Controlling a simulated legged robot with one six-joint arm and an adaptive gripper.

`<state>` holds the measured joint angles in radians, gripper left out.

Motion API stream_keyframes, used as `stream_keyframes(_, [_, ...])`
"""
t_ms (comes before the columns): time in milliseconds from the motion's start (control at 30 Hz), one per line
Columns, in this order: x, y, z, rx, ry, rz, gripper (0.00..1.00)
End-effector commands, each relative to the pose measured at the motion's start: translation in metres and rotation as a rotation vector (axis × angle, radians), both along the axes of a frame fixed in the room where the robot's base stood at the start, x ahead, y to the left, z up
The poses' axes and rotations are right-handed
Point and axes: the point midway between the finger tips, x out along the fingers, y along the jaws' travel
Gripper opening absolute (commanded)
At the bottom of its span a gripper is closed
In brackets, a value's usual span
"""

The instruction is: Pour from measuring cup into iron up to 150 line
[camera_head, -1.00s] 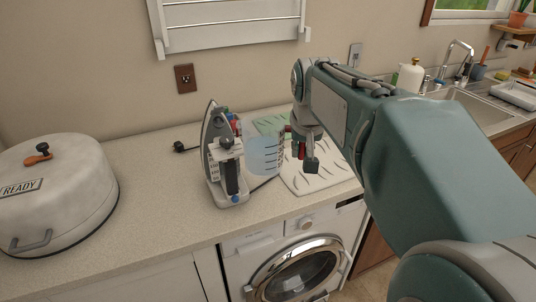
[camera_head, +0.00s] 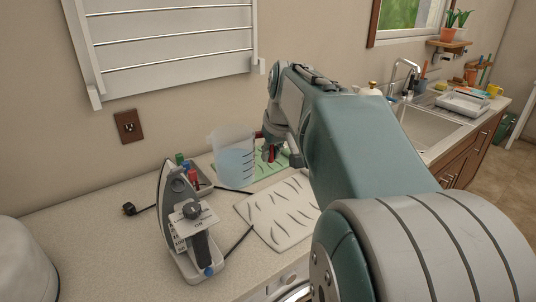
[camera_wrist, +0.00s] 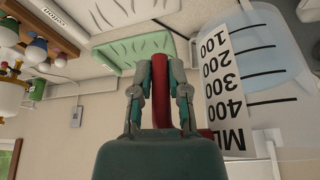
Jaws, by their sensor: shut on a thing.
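The clear measuring cup (camera_head: 235,165) holds bluish water and looks about upright in the head view. It is held in the air behind and to the right of the iron (camera_head: 178,205), apart from it. My gripper (camera_head: 272,150) is at the cup's right side, partly hidden by my arm. In the wrist view, my gripper (camera_wrist: 160,75) is shut on the red handle (camera_wrist: 160,95) of the cup. The cup's ML scale (camera_wrist: 225,80) shows upside down there. The iron's 150 line is too small to read.
A patterned white mat (camera_head: 280,210) lies right of the iron, with a green mat (camera_head: 268,166) behind it. A tray of small bottles (camera_head: 190,172) is behind the iron. A drying rack (camera_head: 165,45) hangs above. The sink (camera_head: 430,125) is at the right.

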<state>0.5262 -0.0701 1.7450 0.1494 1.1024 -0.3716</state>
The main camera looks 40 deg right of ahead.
Motion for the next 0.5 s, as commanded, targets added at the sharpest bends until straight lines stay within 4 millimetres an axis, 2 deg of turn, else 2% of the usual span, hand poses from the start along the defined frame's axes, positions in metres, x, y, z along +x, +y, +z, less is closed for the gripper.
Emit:
stream_keyframes(300, [0.0006, 0.0002, 0.0008, -0.001, -0.004, 0.001, 0.0])
stream_keyframes(500, [0.003, 0.0086, 0.0016, -0.068, 0.019, 0.006, 0.0])
